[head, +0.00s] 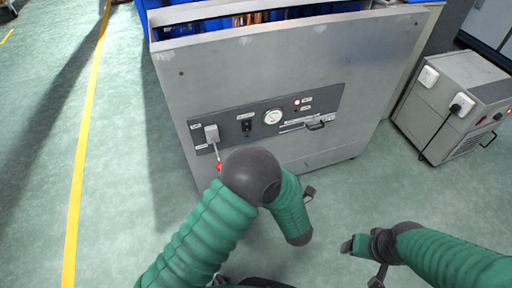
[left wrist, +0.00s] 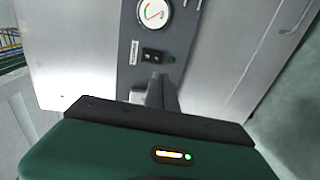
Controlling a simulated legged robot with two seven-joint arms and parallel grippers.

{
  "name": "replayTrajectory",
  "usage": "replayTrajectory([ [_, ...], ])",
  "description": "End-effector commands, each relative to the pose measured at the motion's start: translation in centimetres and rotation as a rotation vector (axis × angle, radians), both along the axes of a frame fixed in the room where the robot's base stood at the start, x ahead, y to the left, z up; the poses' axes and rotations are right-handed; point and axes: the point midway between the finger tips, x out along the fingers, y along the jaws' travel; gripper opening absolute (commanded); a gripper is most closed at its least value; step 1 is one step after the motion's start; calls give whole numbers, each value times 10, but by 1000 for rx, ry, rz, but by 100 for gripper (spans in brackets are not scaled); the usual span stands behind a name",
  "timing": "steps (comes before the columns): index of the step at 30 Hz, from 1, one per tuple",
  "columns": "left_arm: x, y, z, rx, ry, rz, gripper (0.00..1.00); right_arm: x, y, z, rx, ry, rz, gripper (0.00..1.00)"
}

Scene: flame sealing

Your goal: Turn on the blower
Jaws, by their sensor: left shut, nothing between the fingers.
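A black switch (head: 247,126) sits on the dark control panel (head: 335,97) of a grey metal cabinet, between a grey switch box and a round gauge. The switch also shows in the left wrist view (left wrist: 152,56), just beyond my left gripper (left wrist: 160,88). The gripper's fingers are shut and empty, pointing toward the switch; I cannot tell whether they touch it. In the head view my arm hides most of this hand. My right gripper (head: 378,276) is low at the right, away from the cabinet; its jaw state is unclear.
The grey switch box (head: 211,133) has a lever with a red knob (head: 219,167) hanging down from it. The gauge (head: 272,116) and a lit red lamp (head: 297,102) are to the right. A grey wheeled unit (head: 450,125) stands at the right. The green floor at left is clear.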

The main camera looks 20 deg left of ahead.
Motion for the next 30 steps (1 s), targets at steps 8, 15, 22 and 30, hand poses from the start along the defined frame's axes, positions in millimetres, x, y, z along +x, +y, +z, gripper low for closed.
replayTrajectory([
  [8, -1, 1, 1, 0, -10, 9, 0, 0, 0, 0, 0, -1, 0, 75],
  [15, 13, 11, -5, 0, -11, 12, 0, 0, 0, -10, 0, -1, 0, 75],
  [22, 53, 38, -13, -1, -12, 12, 0, 0, 0, -34, 0, 0, 0, 75],
  [30, 98, 68, -19, 0, -11, 9, 0, 0, 0, -63, 0, 0, 0, 75],
])
